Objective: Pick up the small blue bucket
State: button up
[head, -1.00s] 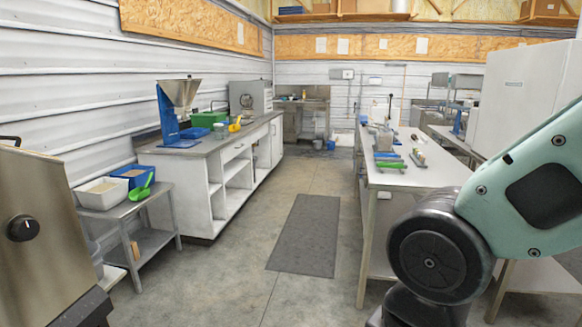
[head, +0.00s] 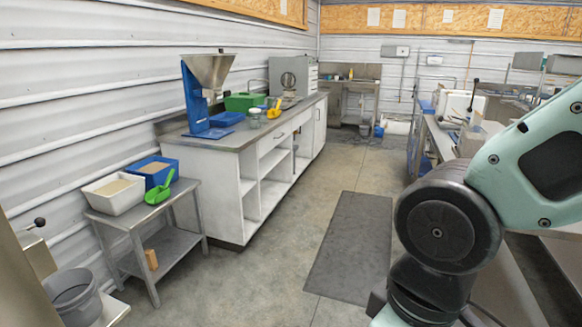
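A small blue object that looks like a bucket (head: 379,131) stands on the floor at the far end of the aisle, beside a small grey bucket (head: 364,130). It is too small to make out details. A blue square tub (head: 160,178) with pale contents sits on the low steel table at left, behind a white tub (head: 116,199) and beside a green scoop (head: 161,187). My gripper is out of view; only upper parts of my arm show at right.
A blue hopper stand with a steel funnel (head: 209,72) and a green box (head: 243,102) stand on the left counter (head: 232,139). A grey bucket (head: 74,297) is at lower left. The aisle floor with a dark mat (head: 350,245) is clear.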

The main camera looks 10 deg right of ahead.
aim_at(378, 131)
jog(key=i+j, duration=0.15)
jog(key=i, duration=1)
jog(key=i+j+u, duration=0.15)
jog(key=i, duration=1)
jog(key=i+l+z, duration=0.15)
jog(key=i+z, duration=0.15)
jog(key=i, duration=0.4)
jog(key=i+z, duration=0.3)
jog(key=i, duration=0.35)
jog(key=i+j+z, duration=0.15)
jog(key=i+z, duration=0.2)
jog(key=i, duration=4.3)
jog(key=i+z, duration=0.1)
jog(key=i, duration=3.85)
jog(key=i+z, duration=0.45)
jog(key=i, duration=1.4)
